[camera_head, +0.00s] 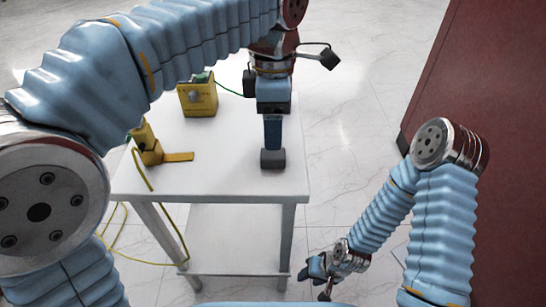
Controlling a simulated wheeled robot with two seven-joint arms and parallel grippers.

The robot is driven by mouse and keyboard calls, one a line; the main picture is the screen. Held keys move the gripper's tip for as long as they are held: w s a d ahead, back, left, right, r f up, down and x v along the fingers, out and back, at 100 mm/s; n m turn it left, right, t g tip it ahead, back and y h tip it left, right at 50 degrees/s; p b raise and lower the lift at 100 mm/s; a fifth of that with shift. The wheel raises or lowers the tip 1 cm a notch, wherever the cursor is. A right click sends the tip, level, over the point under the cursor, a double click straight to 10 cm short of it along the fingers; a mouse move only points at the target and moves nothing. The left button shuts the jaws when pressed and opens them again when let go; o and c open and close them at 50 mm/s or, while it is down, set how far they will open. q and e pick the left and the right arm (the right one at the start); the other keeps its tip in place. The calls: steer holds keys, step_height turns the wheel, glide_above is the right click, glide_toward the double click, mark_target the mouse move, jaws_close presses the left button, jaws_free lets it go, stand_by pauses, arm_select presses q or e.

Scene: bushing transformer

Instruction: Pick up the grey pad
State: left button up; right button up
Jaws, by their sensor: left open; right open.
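A small dark grey block (273,160), which looks like the grey pad, is on the white table near its front right corner. My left gripper (272,140) points straight down right above it, with its blue finger reaching to the block's top. The fingers are seen in line, so the gap between them is hidden. The gripper is open, and I cannot tell whether it touches the block. My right gripper (325,290) is open and empty, low beside the table's right front leg.
The white table (220,178) has a lower shelf. A yellow box (198,97) stands at its back, and a yellow tool with a flat foot (155,150) stands at its left. Yellow-green cable hangs off the left side. A dark red panel (500,110) stands at the right.

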mark_target(273, 153)
arm_select(q)
step_height(273, 153, down, 8)
steer(key=shift+r+b, duration=0.15)
steer(key=shift+b, duration=0.4)
steer(key=c, duration=1.1)
